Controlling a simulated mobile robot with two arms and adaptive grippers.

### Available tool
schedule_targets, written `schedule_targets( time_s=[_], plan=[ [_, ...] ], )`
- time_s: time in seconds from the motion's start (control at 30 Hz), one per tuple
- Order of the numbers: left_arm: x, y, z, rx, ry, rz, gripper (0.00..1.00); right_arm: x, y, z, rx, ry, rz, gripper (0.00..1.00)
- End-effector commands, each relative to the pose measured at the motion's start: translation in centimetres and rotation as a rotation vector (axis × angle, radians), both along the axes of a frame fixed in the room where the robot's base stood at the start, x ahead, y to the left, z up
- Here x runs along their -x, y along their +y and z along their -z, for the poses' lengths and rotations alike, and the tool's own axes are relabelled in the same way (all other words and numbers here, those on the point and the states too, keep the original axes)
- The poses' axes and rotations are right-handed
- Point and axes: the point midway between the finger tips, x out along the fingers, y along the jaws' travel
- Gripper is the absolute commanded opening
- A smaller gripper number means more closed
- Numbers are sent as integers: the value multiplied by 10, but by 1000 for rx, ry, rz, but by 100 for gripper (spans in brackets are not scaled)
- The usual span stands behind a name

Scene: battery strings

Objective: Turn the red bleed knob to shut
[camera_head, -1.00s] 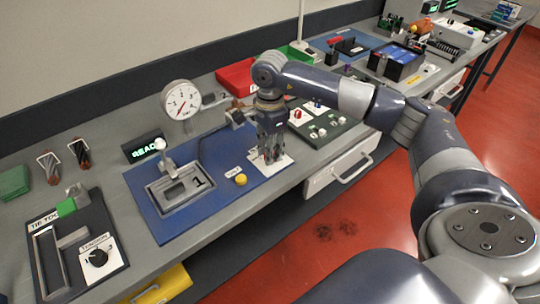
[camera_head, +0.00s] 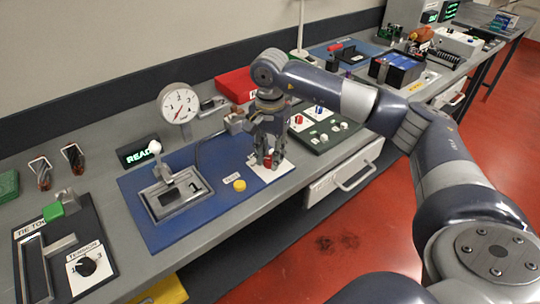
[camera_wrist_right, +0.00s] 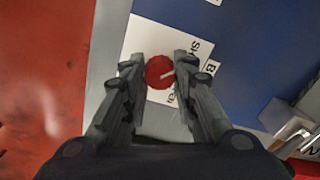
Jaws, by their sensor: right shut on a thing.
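The red bleed knob (camera_wrist_right: 160,72) sits on a white label plate (camera_wrist_right: 143,40) in the right wrist view. A pale pointer line on it points right and slightly up in that view. Lettering on the plate is partly hidden by a finger. My right gripper (camera_wrist_right: 160,70) has one finger on each side of the knob and is shut on it. In the head view my right gripper (camera_head: 268,160) points down over the white plate (camera_head: 275,170) and mostly hides the knob. My left gripper is not in view.
The plate lies on a blue mat (camera_head: 215,205) near the bench's front edge. A yellow button (camera_head: 239,185), a dial gauge (camera_head: 179,104) and a white-tipped lever (camera_head: 155,148) stand left of my gripper. A dark green panel with knobs (camera_head: 320,130) is to the right.

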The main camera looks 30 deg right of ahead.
Motion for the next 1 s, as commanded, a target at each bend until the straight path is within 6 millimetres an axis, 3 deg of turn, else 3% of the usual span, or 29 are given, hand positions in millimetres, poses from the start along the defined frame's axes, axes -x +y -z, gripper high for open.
schedule_targets(
  time_s=[0.4, 0.43, 0.5, 0.87, 1.0],
  plan=[
    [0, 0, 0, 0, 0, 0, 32, -1, -1, -1, 0, -4, -5, 2],
    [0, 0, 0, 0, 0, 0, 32, -1, -1, -1, 0, -4, -5, 30],
    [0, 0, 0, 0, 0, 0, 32, -1, -1, -1, 1, -3, -5, 46],
    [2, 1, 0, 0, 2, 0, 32, 0, 0, -2, 0, -1, -5, 47],
    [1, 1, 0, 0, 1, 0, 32, -1, 0, -16, -1, -5, -5, 47]
  ],
)
